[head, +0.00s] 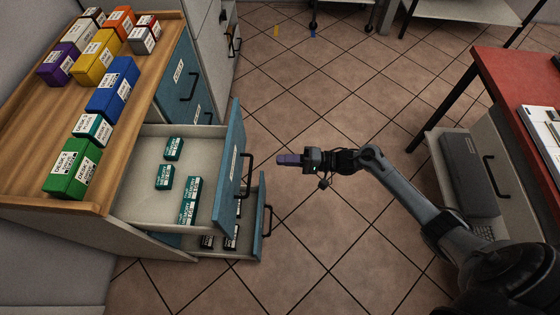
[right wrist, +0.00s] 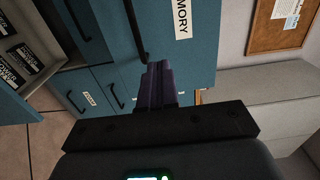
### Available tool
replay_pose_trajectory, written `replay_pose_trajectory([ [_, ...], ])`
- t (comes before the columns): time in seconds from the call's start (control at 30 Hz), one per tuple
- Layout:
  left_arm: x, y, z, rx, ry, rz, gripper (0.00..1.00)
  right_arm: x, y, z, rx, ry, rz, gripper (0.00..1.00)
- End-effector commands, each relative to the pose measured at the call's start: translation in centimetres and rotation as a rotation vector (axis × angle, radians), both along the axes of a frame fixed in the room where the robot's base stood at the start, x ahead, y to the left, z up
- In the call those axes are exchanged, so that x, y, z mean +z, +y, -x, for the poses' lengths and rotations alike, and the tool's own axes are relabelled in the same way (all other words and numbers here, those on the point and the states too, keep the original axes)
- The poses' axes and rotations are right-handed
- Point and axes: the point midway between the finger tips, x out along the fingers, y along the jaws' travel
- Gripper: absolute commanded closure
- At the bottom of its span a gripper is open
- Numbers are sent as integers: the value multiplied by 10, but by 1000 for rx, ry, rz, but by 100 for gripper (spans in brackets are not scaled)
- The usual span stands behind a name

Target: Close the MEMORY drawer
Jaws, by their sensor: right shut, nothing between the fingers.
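The MEMORY drawer (head: 228,172) is the upper of two open drawers in the wooden-topped cabinet. It is pulled out, with a blue front, a black handle (head: 247,175) and several small teal boxes (head: 190,200) inside. My right gripper (head: 280,159) is shut and empty, with its purple fingers pointing left at the drawer front. In the head view a small gap shows between fingertips and handle. In the right wrist view the fingers (right wrist: 158,85) are beside the handle (right wrist: 137,30) and the partly visible "MORY" label (right wrist: 182,18); contact cannot be told. My left gripper is out of view.
A lower drawer (head: 263,220) is also open, holding dark boxes (head: 231,238). Several coloured boxes stand on the cabinet top (head: 110,165). A red-topped table (head: 505,75) is at the right. The tiled floor between is clear.

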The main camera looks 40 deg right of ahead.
Motion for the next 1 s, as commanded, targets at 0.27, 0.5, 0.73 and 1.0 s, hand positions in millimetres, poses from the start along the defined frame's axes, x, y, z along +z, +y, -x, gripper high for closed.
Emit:
replay_pose_trajectory([
  [0.27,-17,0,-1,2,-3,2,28,-3,39,-31,0,-3,-2,100],
  [0.5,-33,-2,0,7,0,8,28,-3,72,-56,1,-1,-2,100],
  [0.73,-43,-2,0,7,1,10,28,-2,91,-70,0,1,-1,100],
  [1.0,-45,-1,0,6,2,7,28,0,96,-75,-1,1,0,100],
])
